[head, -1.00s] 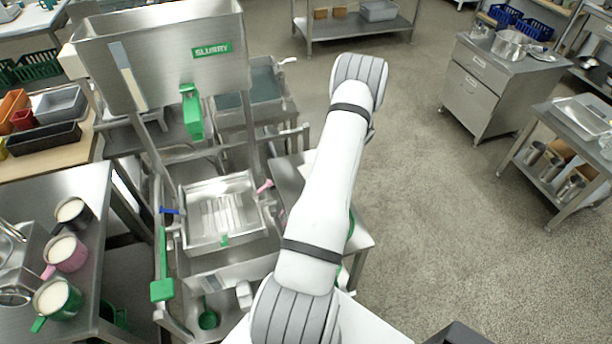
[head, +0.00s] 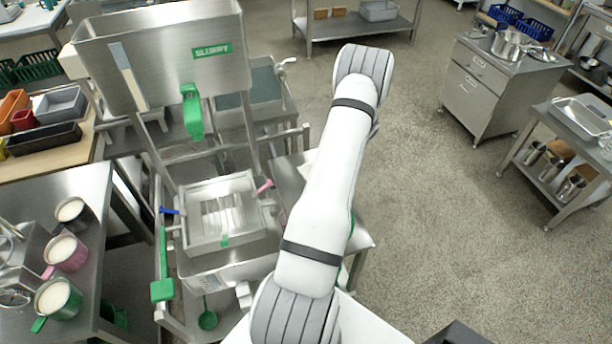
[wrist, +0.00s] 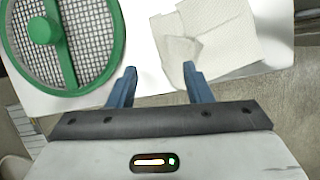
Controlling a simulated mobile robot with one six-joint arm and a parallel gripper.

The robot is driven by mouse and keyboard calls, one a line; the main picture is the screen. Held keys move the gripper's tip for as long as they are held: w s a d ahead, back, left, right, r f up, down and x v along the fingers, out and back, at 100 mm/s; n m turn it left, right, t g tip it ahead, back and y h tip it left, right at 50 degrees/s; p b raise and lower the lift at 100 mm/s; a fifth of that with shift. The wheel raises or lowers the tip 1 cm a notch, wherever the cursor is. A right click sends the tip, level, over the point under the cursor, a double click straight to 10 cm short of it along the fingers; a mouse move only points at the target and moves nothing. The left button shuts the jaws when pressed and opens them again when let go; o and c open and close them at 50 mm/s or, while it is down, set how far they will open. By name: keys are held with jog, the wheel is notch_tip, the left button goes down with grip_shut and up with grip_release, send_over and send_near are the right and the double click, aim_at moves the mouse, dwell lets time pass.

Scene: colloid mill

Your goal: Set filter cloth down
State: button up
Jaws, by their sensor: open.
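In the wrist view, my gripper (wrist: 160,80) is open, its two blue fingers apart. The filter cloth (wrist: 212,35), a cream folded piece with a raised corner flap, lies on a white surface (wrist: 145,55). The flap is close to my right fingertip; I cannot tell whether they touch. Nothing shows held between the fingers. In the head view my arm hides the gripper and most of the cloth's area; a small pale edge shows left of the arm.
A green-rimmed mesh disc (wrist: 62,40) lies left of the cloth in the wrist view. In the head view, a slurry hopper (head: 165,65) stands above a square steel tray (head: 219,238). Several mugs of white liquid sit on the left bench (head: 85,205).

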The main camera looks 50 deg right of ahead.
jog(key=s+r, duration=0.3)
jog(key=r, duration=0.4)
jog(key=shift+d, duration=0.15)
jog(key=shift+w, duration=0.1)
jog(key=shift+c, duration=1.2)
jog(key=shift+w+f, duration=0.25)
jog(key=shift+w, duration=0.1)
jog(key=shift+c, duration=0.7)
jog(key=w+f, duration=0.1)
jog(key=w, duration=0.1)
jog(key=w+d+f, duration=0.1)
jog(key=w, duration=0.2)
jog(key=w+f, duration=0.1)
jog(key=w, duration=0.1)
jog(key=shift+w+d, duration=0.25)
jog(key=shift+w, duration=0.1)
grip_shut()
jog(key=shift+s+f, duration=0.1)
jog(key=shift+f, duration=1.25)
